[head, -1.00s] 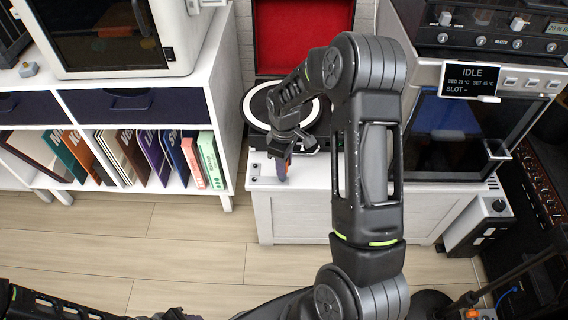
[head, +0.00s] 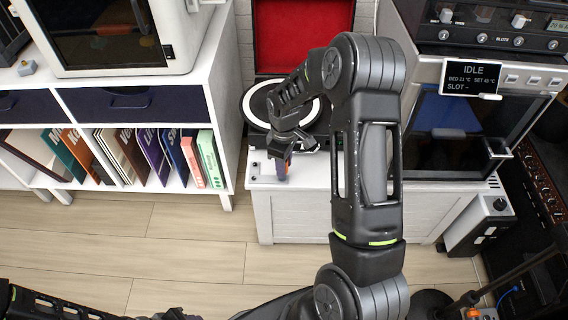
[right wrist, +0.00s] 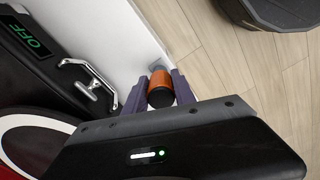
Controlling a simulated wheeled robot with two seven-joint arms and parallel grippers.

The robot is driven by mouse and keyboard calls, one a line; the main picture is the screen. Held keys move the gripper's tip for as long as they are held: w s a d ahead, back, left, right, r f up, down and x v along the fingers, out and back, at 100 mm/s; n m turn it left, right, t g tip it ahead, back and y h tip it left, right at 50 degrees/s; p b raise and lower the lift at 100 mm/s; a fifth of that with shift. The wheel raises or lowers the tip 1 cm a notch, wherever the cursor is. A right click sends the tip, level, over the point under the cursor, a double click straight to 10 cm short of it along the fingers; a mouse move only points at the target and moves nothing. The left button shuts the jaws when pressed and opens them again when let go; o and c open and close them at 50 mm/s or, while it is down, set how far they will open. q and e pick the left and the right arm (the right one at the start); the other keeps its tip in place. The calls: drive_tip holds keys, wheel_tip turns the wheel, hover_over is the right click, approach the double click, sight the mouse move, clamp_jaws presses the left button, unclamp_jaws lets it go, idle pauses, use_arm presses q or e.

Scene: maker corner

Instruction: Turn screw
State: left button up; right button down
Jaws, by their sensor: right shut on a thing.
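My right gripper (head: 281,166) points down over the front left of the white cabinet top, in front of the turntable. It is shut on a screwdriver with an orange and black handle (right wrist: 160,84), which shows between the purple fingers in the right wrist view. The handle's far end meets a small grey part (right wrist: 157,65) at the cabinet's edge. The screwdriver's tip and any screw under it are hidden. A pale plate with small dark screw heads (head: 254,178) lies just left of the gripper. My left arm shows only at the bottom left, its gripper out of sight.
The turntable (head: 252,106) with its red-lined lid stands behind the gripper. A machine with an IDLE display (head: 471,79) stands to the right. A white shelf (head: 217,92) with several records stands to the left. The wooden floor (head: 190,235) in front is clear.

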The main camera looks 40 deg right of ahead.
drive_tip(key=shift+f, duration=0.25)
idle(0.3)
drive_tip(key=m, duration=0.4)
drive_tip(key=shift+a+m, duration=0.1)
drive_tip(key=shift+m, duration=0.3)
drive_tip(key=m, duration=0.5)
drive_tip(key=shift+a, duration=0.1)
